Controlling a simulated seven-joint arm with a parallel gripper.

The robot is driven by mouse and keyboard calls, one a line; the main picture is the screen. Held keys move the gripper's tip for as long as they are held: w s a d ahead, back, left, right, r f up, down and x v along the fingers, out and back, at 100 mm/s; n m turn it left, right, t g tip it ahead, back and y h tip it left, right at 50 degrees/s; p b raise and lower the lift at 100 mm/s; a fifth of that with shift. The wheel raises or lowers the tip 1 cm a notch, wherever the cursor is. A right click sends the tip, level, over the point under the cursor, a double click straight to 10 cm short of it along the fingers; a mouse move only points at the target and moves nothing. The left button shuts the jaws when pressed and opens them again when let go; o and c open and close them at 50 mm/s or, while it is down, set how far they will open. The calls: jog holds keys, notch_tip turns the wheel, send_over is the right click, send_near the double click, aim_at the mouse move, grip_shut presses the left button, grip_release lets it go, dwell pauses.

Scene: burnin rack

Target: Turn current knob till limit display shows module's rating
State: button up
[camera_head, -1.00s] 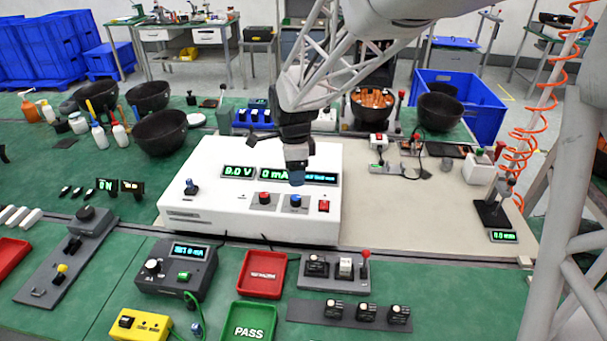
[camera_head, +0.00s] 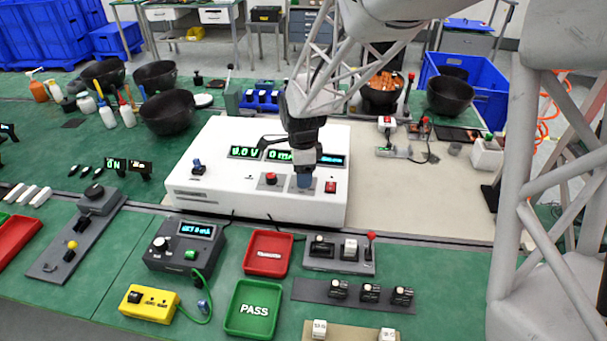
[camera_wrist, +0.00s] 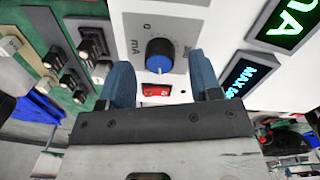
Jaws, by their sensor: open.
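The white power supply (camera_head: 215,205) stands at the back middle of the bench. Its green displays read 0.0 V (camera_head: 243,152) and 0 mA (camera_head: 279,155). The limit display (camera_head: 331,159) is small and blue; in the wrist view (camera_wrist: 250,82) it starts with MAX, the number unreadable. The blue-capped current knob (camera_wrist: 159,60) sits on a grey mA scale plate, its white pointer toward the red switch. My gripper (camera_wrist: 163,80) is open, its blue fingers apart on either side below the knob in the wrist view. In the head view my gripper (camera_head: 304,182) covers the knob. No module rating is readable.
A red knob (camera_head: 270,178) and a red rocker switch (camera_head: 330,187) flank the current knob. Another blue knob (camera_head: 197,166) stands on the left. Red (camera_head: 268,272) and green PASS (camera_head: 235,308) trays lie in front. The beige mat (camera_head: 410,200) has free room.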

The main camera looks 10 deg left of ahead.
jog(key=shift+f, duration=0.65)
jog(key=c, duration=0.9)
jog(key=shift+c, duration=0.2)
